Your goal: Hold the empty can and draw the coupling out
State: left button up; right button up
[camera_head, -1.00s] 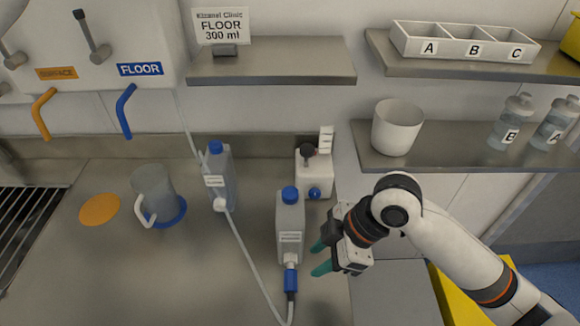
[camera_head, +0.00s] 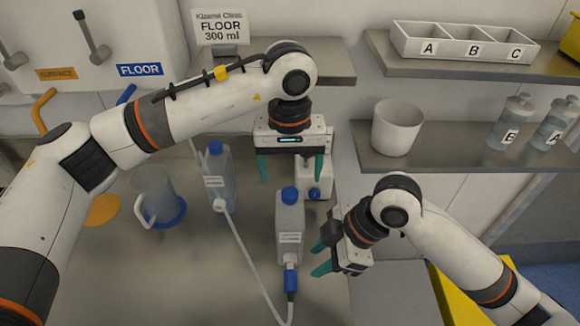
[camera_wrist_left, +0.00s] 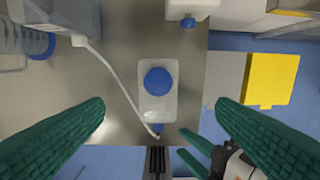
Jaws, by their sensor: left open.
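A translucent can with a blue cap (camera_head: 290,230) stands upright on the counter, and it shows from above in the left wrist view (camera_wrist_left: 157,103). I cannot tell its fill level. The blue coupling (camera_head: 291,279) sits at its front spout with a pale hose attached; in the left wrist view it is mostly hidden low in the picture. My left gripper (camera_head: 290,173) is open and empty, pointing down above and behind the can, with its fingers on either side of it in the left wrist view. My right gripper (camera_head: 320,258) is open and empty, just right of the can, apart from it.
A second blue-capped can (camera_head: 217,178) stands to the left, joined to the hose (camera_head: 246,250). A jug (camera_head: 155,195) stands farther left. Shelves overhang the back. The front counter is mostly clear.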

aim_at(290, 204)
pick_arm(q)
notch_tip(290, 204, down, 12)
jog(key=shift+f, duration=0.1)
dwell(0.5)
